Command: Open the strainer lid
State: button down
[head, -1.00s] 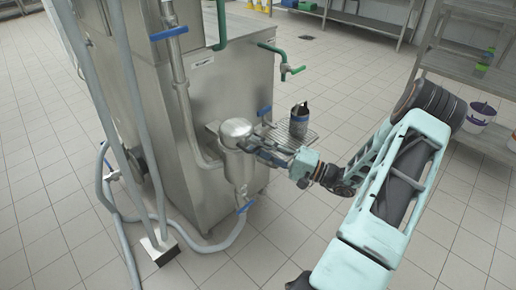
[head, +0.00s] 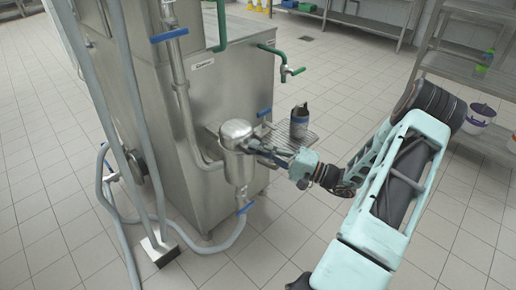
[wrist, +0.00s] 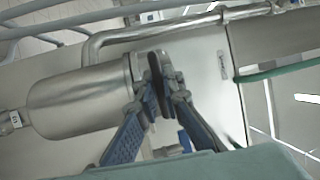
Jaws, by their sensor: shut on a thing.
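The strainer (head: 238,168) is a steel cylinder on the side of the steel machine, with a rounded steel lid (head: 235,130) on top. In the wrist view the strainer body (wrist: 75,102) lies sideways at the left. My gripper (head: 256,149) is at the right side of the strainer, level with the lid's lower edge. In the wrist view my gripper (wrist: 157,88) has its blue-padded fingers closed on a dark, narrow handle (wrist: 155,78) at the lid end. The fingers partly hide the handle, and whether the lid is clear of the rim cannot be told.
A dark bottle (head: 299,121) stands on the wire drip shelf (head: 288,142) just behind my gripper. Grey hoses hang at the left.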

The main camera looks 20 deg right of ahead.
jog(key=shift+r+p, duration=0.65)
jog(key=shift+r, duration=0.05)
jog(key=w+a+r+m+g+h+p, duration=0.3)
jog(key=w+r+g+h+p, duration=0.2)
jog(key=w+r+p, duration=0.55)
jog(key=shift+w+a+r+m+g+h+p, duration=0.25)
jog(key=shift+w+a+g+p, duration=0.35)
jog(key=shift+w+p, duration=0.6)
jog(key=shift+w+a+r+g+h+p, duration=0.2)
jog(key=shift+w+a+r+g+p, duration=0.45)
jog(key=shift+w+p, duration=0.6)
jog(key=shift+w+a+r+m+g+h+p, duration=0.15)
jog(key=shift+w+a+r+g+h+p, duration=0.2)
jog(key=shift+w+g+p, duration=0.65)
jog(key=shift+f+t+p, duration=0.15)
jog(key=shift+t+p, duration=0.1)
jog(key=shift+p, duration=0.1)
